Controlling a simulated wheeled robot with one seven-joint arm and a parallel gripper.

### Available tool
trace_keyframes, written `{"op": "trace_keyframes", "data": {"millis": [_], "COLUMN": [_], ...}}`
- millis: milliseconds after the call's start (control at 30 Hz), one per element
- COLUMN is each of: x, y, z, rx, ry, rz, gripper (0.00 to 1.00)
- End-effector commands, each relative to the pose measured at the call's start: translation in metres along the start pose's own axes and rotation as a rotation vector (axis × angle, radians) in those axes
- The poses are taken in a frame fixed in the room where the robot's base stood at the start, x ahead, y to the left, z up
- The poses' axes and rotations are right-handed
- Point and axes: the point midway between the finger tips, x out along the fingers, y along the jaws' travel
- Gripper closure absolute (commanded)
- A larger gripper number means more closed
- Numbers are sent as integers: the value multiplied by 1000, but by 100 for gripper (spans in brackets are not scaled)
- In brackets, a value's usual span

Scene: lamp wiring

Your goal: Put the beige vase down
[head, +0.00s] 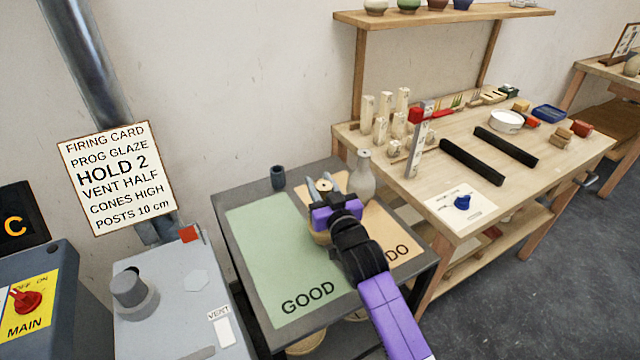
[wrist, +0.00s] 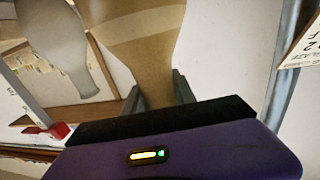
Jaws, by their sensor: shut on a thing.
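My gripper (head: 324,188) is shut on the beige vase (wrist: 140,40), with its fingers at the narrow neck in the wrist view. In the head view the vase's mouth shows between the fingers and a bit of its tan body (head: 318,238) shows below; my gripper hides the rest. It is over the grey table, near the border of the green GOOD area (head: 265,245) and the orange area ending in "DO" (head: 400,232). I cannot tell if its base touches the table.
A pale grey vase (head: 362,182) stands close behind and right of my gripper; it also shows in the wrist view (wrist: 52,45). A small dark cup (head: 277,177) stands at the back left. The green area's left and front are clear. A wooden workbench (head: 480,205) adjoins on the right.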

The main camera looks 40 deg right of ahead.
Motion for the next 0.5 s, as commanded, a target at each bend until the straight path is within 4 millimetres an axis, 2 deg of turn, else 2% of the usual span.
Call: {"op": "trace_keyframes", "data": {"millis": [133,167,267,500], "x": [0,0,0,0], "y": [0,0,0,0], "z": [2,4,3,3], "rx": [0,0,0,0], "ry": [4,0,0,0], "rz": [-1,0,0,0], "gripper": [100,66,46,46]}}
